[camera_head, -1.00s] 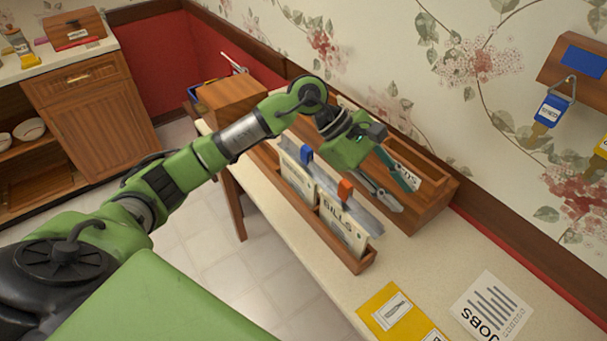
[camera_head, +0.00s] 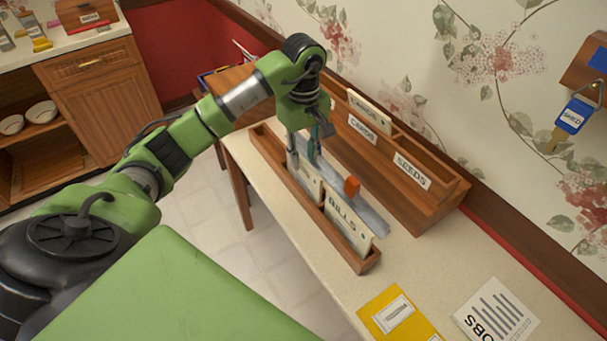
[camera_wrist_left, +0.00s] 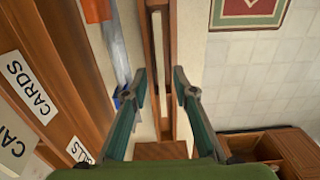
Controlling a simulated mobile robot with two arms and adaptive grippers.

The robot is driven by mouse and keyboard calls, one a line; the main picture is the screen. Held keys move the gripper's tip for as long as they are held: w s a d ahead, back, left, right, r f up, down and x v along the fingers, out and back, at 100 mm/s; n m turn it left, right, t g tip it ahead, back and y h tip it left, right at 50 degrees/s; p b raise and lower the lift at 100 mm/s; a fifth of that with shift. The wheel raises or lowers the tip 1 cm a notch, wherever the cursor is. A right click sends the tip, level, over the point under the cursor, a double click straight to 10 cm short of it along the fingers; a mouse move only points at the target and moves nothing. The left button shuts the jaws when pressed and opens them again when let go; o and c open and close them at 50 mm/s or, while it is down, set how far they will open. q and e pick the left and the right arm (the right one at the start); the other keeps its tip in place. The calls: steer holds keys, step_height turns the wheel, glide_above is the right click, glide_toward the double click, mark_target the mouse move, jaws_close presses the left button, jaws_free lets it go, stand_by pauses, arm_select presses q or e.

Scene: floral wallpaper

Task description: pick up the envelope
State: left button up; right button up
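The front narrow wooden box (camera_head: 290,190) stands on the counter. A pale envelope-like card (camera_head: 308,182) stands upright in its middle, and another marked BILLS (camera_head: 347,222) stands at its near end. My left gripper (camera_head: 301,160) points down over the far half of this box, just beyond the first card and overlapping it in view. My right gripper is not in view.
A longer wooden rack (camera_head: 400,165) with CARDS and SEEDS labels stands behind, against the wall. An orange-tabbed grey item (camera_head: 352,188) lies between the boxes. A yellow packet (camera_head: 395,315) and a JOBS sheet (camera_head: 495,310) lie on the bare counter nearer me.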

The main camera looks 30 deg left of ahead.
mark_target(303, 173)
arm_select(q)
steer(key=f+p, duration=0.1)
steer(key=f, duration=0.1)
steer(key=f+p, duration=0.1)
steer(key=f, duration=0.2)
steer(key=shift+s+d+f, duration=0.1)
steer(key=shift+s+d, duration=0.05)
steer(key=shift+s, duration=0.05)
steer(key=shift+f, duration=0.35)
jaws_close()
